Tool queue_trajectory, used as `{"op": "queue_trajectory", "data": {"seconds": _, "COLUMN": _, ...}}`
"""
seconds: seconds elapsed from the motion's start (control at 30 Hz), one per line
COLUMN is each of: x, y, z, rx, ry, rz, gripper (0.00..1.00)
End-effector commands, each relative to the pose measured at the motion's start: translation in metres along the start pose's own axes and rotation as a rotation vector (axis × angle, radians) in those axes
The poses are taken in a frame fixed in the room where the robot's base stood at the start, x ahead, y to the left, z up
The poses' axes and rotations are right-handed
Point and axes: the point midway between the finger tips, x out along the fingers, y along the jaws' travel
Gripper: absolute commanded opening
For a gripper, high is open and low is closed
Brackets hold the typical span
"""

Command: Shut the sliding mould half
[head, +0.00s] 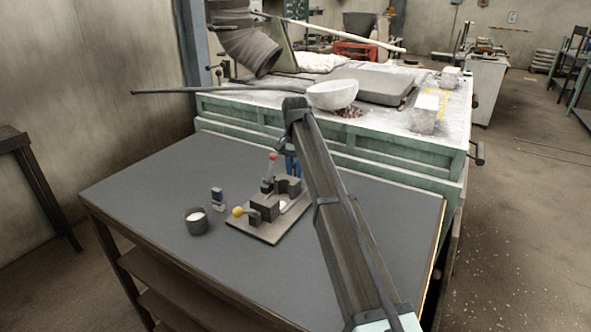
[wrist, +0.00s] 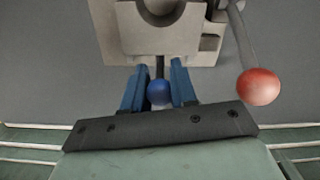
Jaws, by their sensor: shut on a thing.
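The mould sits on a flat grey base plate (head: 245,227) on the dark table. The mould block (head: 287,185) at the rear has a rounded cavity; it also shows at the top of the wrist view (wrist: 158,38). A short rod runs from this block to a blue ball knob (wrist: 159,93). My gripper (wrist: 159,85) is shut on the blue knob, with one blue finger on each side of it. In the head view my gripper (head: 291,160) is behind the mould, partly hidden by my arm. I cannot tell whether the halves touch.
A lever with a red ball (wrist: 258,87) stands close beside my gripper. A yellow knob (head: 238,211) is at the mould's front left. A dark cup with white contents (head: 196,221) and a small blue-topped block (head: 217,197) stand left. A white bowl (head: 332,94) is on the bench behind.

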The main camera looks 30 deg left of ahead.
Motion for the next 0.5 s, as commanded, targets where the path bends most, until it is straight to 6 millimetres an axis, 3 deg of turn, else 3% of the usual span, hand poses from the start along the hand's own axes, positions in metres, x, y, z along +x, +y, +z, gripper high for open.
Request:
{"op": "queue_trajectory", "data": {"seconds": 0.33, "x": 0.000, "y": -0.012, "z": 0.068, "rx": -0.002, "ry": 0.000, "rz": -0.001, "gripper": 0.00}}
{"op": "queue_trajectory", "data": {"seconds": 0.5, "x": 0.000, "y": -0.015, "z": 0.079, "rx": -0.001, "ry": -0.002, "rz": -0.001, "gripper": 0.00}}
